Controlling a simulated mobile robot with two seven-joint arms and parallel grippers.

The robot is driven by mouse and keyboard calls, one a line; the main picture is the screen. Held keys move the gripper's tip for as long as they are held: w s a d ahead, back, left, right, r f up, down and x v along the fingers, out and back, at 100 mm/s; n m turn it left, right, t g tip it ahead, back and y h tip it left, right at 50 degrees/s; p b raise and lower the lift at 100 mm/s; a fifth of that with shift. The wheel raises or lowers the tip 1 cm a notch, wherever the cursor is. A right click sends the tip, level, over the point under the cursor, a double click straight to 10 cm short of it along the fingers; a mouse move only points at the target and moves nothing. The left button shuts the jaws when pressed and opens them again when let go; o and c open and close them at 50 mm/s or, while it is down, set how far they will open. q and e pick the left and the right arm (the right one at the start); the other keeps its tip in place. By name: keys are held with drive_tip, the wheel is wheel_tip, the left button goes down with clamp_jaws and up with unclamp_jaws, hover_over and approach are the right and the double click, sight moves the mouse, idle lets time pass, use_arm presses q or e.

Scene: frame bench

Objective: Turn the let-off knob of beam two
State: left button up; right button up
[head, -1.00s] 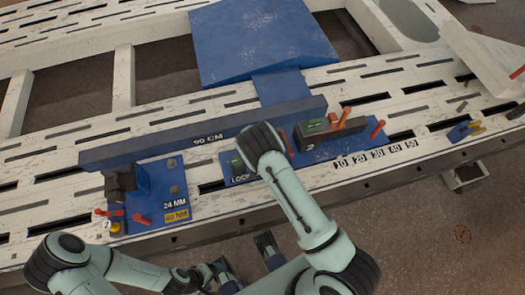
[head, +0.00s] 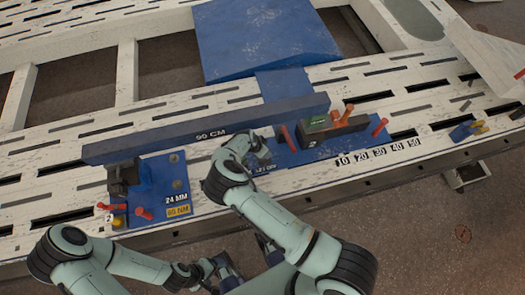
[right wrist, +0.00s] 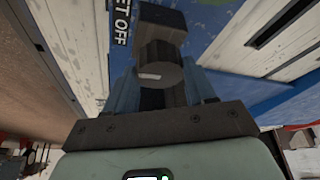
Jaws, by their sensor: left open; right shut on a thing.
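In the right wrist view a dark round knob (right wrist: 160,62) with a small pale mark stands between the blue fingers of my right gripper (right wrist: 162,92), which is shut on it. A white label ending in "ET OFF" (right wrist: 119,22) lies beside it on the blue surface. In the head view my right wrist covers the knob, on the blue base in front of the 90 CM beam (head: 215,127). A "LET OFF" label (head: 264,169) shows beside the wrist. My left gripper (head: 246,257) is open and empty, low in front of the bench.
A dark block marked 2 (head: 350,130), with a green display and orange levers, stands right of my right wrist, near red pegs. A blue plate marked 24 MM (head: 165,180) lies left. The slotted white bench (head: 430,98) has bare room at right.

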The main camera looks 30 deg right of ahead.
idle(0.5)
drive_tip(key=o, duration=1)
drive_tip(key=shift+o, duration=0.2)
drive_tip(key=shift+a+r, duration=0.2)
drive_tip(key=shift+r, duration=0.1)
drive_tip(key=v, duration=0.2)
drive_tip(key=shift+a+r, duration=0.15)
drive_tip(key=shift+r, duration=0.15)
drive_tip(key=s+a, duration=0.2)
drive_tip(key=a, duration=0.9)
drive_tip(key=shift+s+a+f, duration=0.15)
drive_tip(key=shift+s+a, duration=0.1)
drive_tip(key=shift+s, duration=0.1)
